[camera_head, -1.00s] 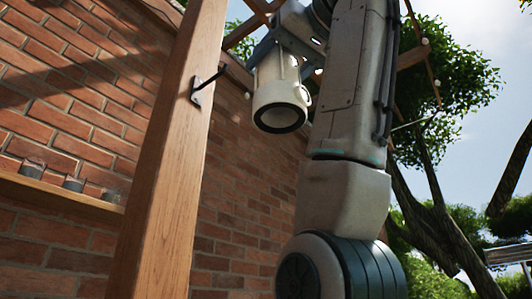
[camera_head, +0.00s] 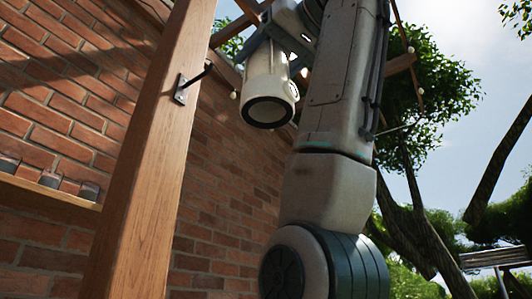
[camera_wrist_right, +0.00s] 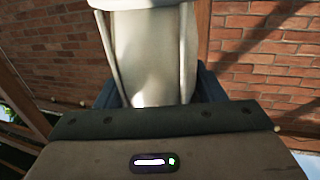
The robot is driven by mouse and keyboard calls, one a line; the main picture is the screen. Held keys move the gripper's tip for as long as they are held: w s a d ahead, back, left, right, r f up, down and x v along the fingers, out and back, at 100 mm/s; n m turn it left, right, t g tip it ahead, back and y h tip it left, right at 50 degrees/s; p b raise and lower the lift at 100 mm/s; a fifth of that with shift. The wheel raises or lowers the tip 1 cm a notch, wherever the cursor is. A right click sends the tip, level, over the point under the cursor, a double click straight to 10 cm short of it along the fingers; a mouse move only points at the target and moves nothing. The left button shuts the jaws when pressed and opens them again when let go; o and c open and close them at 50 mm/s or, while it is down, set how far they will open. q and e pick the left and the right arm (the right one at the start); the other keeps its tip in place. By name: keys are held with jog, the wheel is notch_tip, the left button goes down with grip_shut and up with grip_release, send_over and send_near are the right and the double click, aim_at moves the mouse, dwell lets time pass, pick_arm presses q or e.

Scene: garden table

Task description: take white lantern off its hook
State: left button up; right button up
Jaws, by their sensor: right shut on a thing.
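The white lantern (camera_head: 268,88) hangs upright in the air in the upper middle of the head view, its round dark-rimmed underside facing me. My right gripper (camera_head: 287,40) is shut on it from the right, near its upper part. In the right wrist view the lantern's pale body (camera_wrist_right: 150,60) sits between the dark blue jaws. The dark metal hook (camera_head: 196,78) sticks out from its bracket on the wooden post. Its visible tip is apart from the lantern, with a small gap between them in the picture. The lantern's top is out of frame. My left gripper is not in view.
The wooden post (camera_head: 155,160) stands left of the lantern. Behind it runs a brick wall (camera_head: 225,190) with a shelf (camera_head: 45,190) of small dark pots. Beams and a string of bulbs are above right. Trees (camera_head: 435,95) and open sky lie to the right.

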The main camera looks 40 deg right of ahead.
jog(key=shift+r+p, duration=0.4)
jog(key=shift+r, duration=0.25)
jog(key=shift+d, duration=0.1)
jog(key=shift+w+d, duration=0.3)
jog(key=shift+d, duration=0.55)
jog(key=shift+w+d, duration=0.35)
jog(key=shift+d, duration=0.5)
jog(key=shift+w+d, duration=0.3)
jog(key=shift+d, duration=0.55)
